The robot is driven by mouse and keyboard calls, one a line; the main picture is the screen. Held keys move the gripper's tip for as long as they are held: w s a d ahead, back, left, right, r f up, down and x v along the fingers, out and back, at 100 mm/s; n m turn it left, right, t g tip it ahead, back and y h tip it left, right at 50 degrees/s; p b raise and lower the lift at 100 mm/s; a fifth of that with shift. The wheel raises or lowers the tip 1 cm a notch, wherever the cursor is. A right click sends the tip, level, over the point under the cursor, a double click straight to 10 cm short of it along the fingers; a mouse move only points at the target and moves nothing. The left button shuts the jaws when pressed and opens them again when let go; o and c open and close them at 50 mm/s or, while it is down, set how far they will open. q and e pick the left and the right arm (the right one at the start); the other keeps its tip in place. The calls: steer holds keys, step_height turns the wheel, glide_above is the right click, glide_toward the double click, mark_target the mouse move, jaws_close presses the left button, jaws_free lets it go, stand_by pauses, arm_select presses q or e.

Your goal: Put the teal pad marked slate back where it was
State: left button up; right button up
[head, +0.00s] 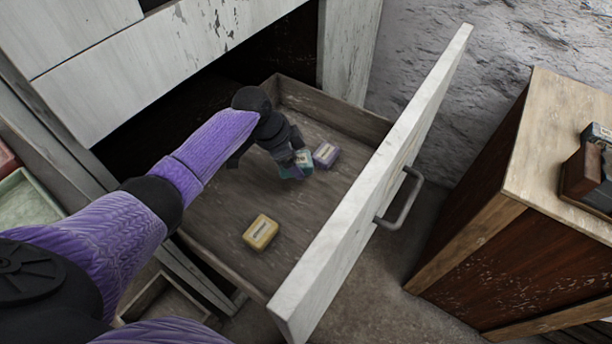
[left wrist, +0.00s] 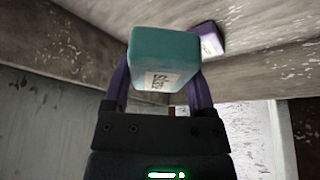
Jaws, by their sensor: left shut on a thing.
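The teal pad (left wrist: 165,52) has a white label reading "slate", seen sideways in the left wrist view. My left gripper (head: 292,168) is shut on it inside the open drawer (head: 205,215). In the head view the teal pad (head: 304,159) is partly hidden by the gripper. A purple pad (head: 326,154) lies in the drawer just to its right; it also shows in the left wrist view (left wrist: 208,40). I cannot tell whether the teal pad touches the drawer floor. My right gripper is not in view.
A yellow pad (head: 261,232) with a label lies nearer in the drawer. The white drawer front (head: 375,190) with its metal handle (head: 402,198) stands at the right. A wooden cabinet (head: 550,150) with a dark box (head: 588,172) is farther right. The drawer's middle floor is clear.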

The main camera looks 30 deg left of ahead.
mark_target(301, 194)
arm_select(q)
step_height(301, 194, down, 10)
steer(key=b, duration=0.6)
steer(key=shift+s+f, duration=0.1)
steer(key=shift+f, duration=0.1)
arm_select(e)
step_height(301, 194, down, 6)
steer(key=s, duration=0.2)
arm_select(q)
steer(key=shift+r, duration=0.3)
steer(key=shift+f, duration=0.2)
steer(key=o, duration=1.3)
steer(key=p+v, duration=1)
steer(key=v, duration=0.2)
steer(key=shift+r+p, duration=0.2)
steer(key=shift+p, duration=0.1)
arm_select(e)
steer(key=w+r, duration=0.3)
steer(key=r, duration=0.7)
